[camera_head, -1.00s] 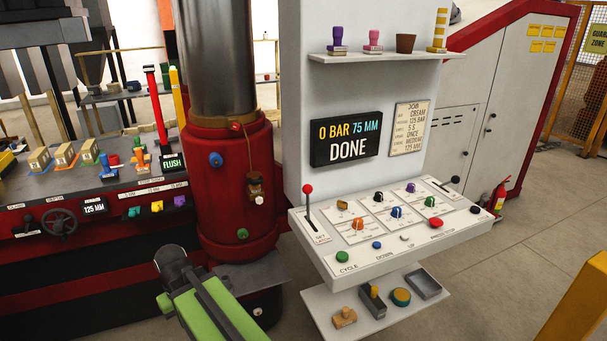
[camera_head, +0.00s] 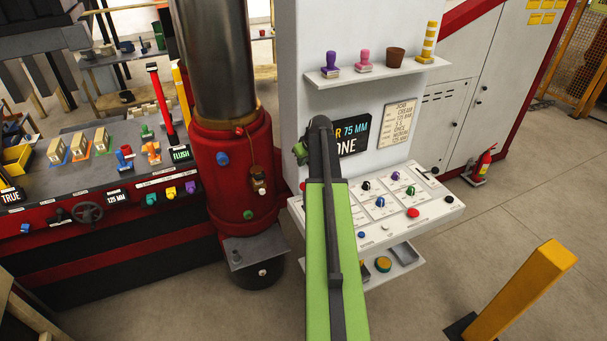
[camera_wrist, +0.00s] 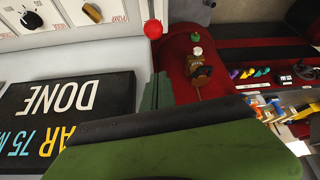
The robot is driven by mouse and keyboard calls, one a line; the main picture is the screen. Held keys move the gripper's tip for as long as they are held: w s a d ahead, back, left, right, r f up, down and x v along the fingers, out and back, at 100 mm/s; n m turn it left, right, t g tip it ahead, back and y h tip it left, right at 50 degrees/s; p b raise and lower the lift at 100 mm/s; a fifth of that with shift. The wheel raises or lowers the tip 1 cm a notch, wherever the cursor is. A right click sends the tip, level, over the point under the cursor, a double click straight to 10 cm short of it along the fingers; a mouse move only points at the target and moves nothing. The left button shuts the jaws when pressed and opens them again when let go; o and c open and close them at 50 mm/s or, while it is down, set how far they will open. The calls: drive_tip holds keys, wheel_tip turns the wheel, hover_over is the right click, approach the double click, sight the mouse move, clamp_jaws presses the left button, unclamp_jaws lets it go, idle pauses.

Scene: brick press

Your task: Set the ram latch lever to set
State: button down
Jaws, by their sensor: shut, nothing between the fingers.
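The ram latch lever's red knob (camera_head: 303,186) shows just left of my arm in the head view, at the control console's left end. My arm hides its shaft and label there. In the wrist view the red knob (camera_wrist: 153,29) lies just beyond my fingertips, apart from them in the picture; its shaft is hard to see. My gripper (camera_head: 299,153) is in front of the display panel, above the knob, and only partly visible. In the wrist view my gripper (camera_wrist: 157,82) is shut and empty, pointing toward the knob.
The console (camera_head: 450,212) carries several knobs and buttons, partly behind my arm. A shelf (camera_head: 350,78) with stamps is above it. The red press column (camera_head: 232,180) stands close on the left. A yellow post (camera_head: 520,290) stands at the right; floor between is open.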

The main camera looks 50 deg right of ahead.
drive_tip(key=b+x, duration=1)
drive_tip(key=x, duration=0.1)
drive_tip(key=s, duration=0.2)
drive_tip(key=s+a, duration=0.1)
drive_tip(key=s, duration=0.1)
drive_tip(key=shift+s+a+r+p, duration=0.15)
drive_tip(key=shift+s+r+p, duration=0.05)
drive_tip(key=shift+s+p, duration=0.1)
drive_tip(key=shift+w, duration=0.15)
drive_tip(key=shift+f, duration=0.1)
